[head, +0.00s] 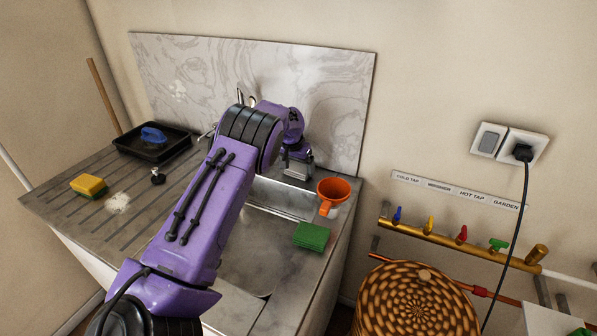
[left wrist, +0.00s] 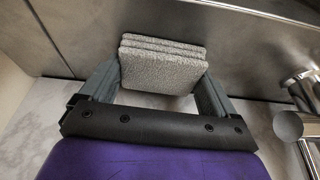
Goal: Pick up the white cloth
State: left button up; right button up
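The cloth (left wrist: 162,68) shows in the left wrist view as a pale grey-white, rough, layered stack against a metal surface. My left gripper (left wrist: 160,75) has its fingers wide apart, one at each side of the stack. Whether the fingers touch it I cannot tell. In the head view my purple left arm reaches over the sink, and the left gripper (head: 297,162) points down at the back edge near the splashback. My right gripper is not in view.
An orange funnel (head: 333,191) and a green sponge pad (head: 311,236) are right of the gripper. A black tray (head: 152,142), a yellow sponge (head: 88,186) and a black plug (head: 157,176) lie left. A wicker basket (head: 415,300) and tap pipes (head: 460,246) are at right. A metal tap (left wrist: 290,123) is close.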

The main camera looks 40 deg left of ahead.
aim_at(298, 167)
pick_arm(q)
jog(key=shift+w, duration=0.1)
notch_tip(298, 167, up, 10)
jog(key=b, duration=0.1)
dwell(0.3)
